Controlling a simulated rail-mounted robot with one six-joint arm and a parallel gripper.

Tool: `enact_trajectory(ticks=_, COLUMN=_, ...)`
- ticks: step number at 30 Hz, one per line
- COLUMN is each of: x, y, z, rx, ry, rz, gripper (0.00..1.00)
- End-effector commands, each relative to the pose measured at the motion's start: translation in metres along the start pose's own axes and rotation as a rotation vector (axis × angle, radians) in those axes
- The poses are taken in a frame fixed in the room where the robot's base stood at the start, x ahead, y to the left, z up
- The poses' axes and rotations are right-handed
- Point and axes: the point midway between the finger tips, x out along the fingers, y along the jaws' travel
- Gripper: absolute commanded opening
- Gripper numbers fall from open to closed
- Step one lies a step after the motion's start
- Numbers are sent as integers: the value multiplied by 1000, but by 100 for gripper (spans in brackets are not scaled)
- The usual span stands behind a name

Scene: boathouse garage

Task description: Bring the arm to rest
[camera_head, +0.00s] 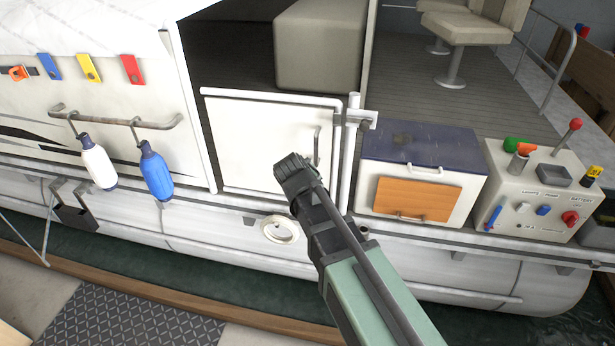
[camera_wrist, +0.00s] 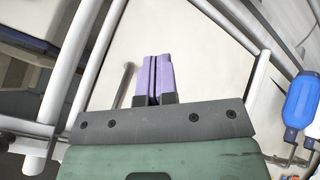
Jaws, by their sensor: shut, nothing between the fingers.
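My gripper (camera_head: 290,172) is in front of the white gate (camera_head: 262,140) in the boat's side in the head view, with my arm reaching up from the lower right. In the wrist view my gripper (camera_wrist: 152,58) shows two purple fingers pressed together with nothing between them. The gate also shows behind the fingers in the wrist view (camera_wrist: 200,70). The gate's handle (camera_head: 317,146) is just to the right of my gripper in the head view. I cannot tell how far the fingertips are from the gate.
A cabinet with an orange front (camera_head: 416,198) and a control box (camera_head: 530,200) with knobs stand at right. A white ring (camera_head: 281,229) hangs below the gate.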

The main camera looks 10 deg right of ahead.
Motion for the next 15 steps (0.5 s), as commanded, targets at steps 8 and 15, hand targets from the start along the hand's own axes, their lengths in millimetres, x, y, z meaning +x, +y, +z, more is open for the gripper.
enact_trajectory(ticks=8, x=-84, y=23, z=13, rx=1, ry=-1, rz=0, gripper=0)
enact_trajectory(ticks=15, x=-98, y=25, z=20, rx=1, ry=-1, rz=1, gripper=0)
